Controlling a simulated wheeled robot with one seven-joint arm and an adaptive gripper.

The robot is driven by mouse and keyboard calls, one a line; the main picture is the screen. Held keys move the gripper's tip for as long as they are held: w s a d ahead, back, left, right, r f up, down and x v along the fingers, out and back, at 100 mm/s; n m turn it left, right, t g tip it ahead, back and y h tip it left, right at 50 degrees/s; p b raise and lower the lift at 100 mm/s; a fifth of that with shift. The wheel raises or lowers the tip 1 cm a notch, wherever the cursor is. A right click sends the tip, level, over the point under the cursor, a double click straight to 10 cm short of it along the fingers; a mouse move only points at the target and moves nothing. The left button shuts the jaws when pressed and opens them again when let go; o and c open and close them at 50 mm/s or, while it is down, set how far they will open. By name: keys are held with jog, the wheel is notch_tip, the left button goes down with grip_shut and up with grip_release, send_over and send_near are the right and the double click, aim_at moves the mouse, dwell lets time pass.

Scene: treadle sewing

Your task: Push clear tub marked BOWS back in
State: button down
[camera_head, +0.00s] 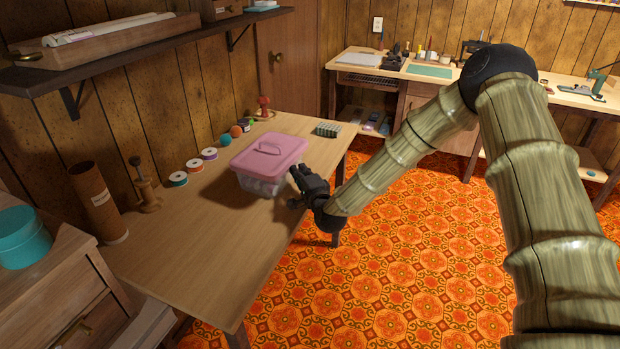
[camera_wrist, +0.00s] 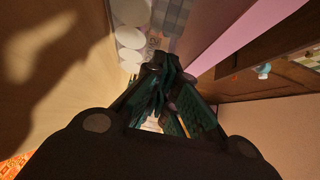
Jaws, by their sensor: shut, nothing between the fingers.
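The clear tub (camera_head: 262,185) with a pink lid (camera_head: 269,152) and a lid handle stands upright on the wooden table, near its right-hand edge. I cannot read any marking on it. My gripper (camera_head: 297,172) is at the tub's right side, close to its wall; I cannot tell if it touches. In the wrist view my gripper (camera_wrist: 160,78) has its fingers together with nothing between them. Beyond the fingertips the tub's clear wall (camera_wrist: 170,18) shows pale round contents, and the pink lid (camera_wrist: 250,30) is at upper right.
Ribbon spools (camera_head: 178,179) and small balls (camera_head: 225,140) line the back of the table (camera_head: 190,250). A cardboard tube (camera_head: 97,200) and a wooden stand (camera_head: 146,190) are at left. A dark green block (camera_head: 327,130) lies beyond the tub. The table's front left is clear.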

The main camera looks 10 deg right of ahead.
aim_at(287, 171)
jog(key=w+a, duration=0.1)
jog(key=a, duration=0.1)
jog(key=w+a+b, duration=0.1)
jog(key=w+a, duration=0.1)
jog(key=shift+a, duration=0.15)
